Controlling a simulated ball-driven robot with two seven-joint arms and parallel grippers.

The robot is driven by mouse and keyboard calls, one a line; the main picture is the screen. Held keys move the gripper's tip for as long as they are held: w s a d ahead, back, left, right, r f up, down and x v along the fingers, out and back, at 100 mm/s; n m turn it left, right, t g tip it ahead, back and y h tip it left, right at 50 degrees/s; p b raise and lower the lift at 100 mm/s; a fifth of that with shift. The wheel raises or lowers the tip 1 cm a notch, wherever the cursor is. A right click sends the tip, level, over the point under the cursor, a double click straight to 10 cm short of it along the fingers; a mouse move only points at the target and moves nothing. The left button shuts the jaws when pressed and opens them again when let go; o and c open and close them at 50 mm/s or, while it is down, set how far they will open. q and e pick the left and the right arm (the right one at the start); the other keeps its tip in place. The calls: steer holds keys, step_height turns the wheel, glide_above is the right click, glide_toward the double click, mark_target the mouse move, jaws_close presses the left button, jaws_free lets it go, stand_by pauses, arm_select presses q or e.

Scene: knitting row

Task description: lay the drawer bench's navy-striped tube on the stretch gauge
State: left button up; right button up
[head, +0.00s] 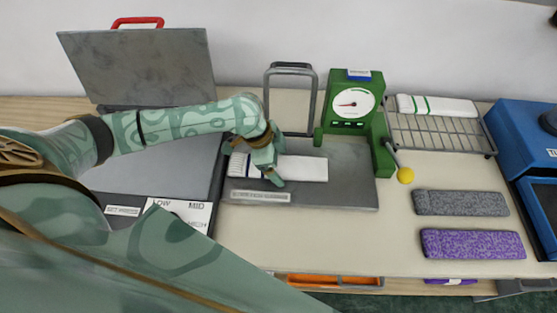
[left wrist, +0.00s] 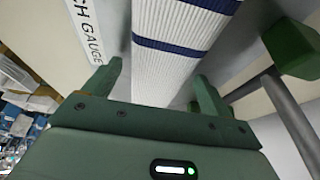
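The white ribbed tube with navy stripes (head: 305,168) lies flat on the grey plate of the green stretch gauge (head: 335,192), its stripes toward the left end. In the left wrist view the tube (left wrist: 180,55) runs between my fingers, with two navy bands showing. My left gripper (head: 257,163) is over the tube's left part. Its fingers (left wrist: 160,85) are apart, one on each side of the tube, with small gaps beside it. My right gripper is in neither view.
A wire rack (head: 440,133) with a green-striped white tube (head: 436,106) stands right of the gauge. Grey (head: 460,203) and purple (head: 472,244) pieces lie on the bench. An orange item (head: 315,281) shows at the front edge. A blue machine (head: 520,130) stands far right.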

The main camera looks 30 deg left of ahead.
arm_select(q)
steer(key=p+v, duration=0.3)
steer(key=v, duration=0.9)
steer(key=shift+r+p, duration=0.15)
steer(key=shift+p, duration=0.15)
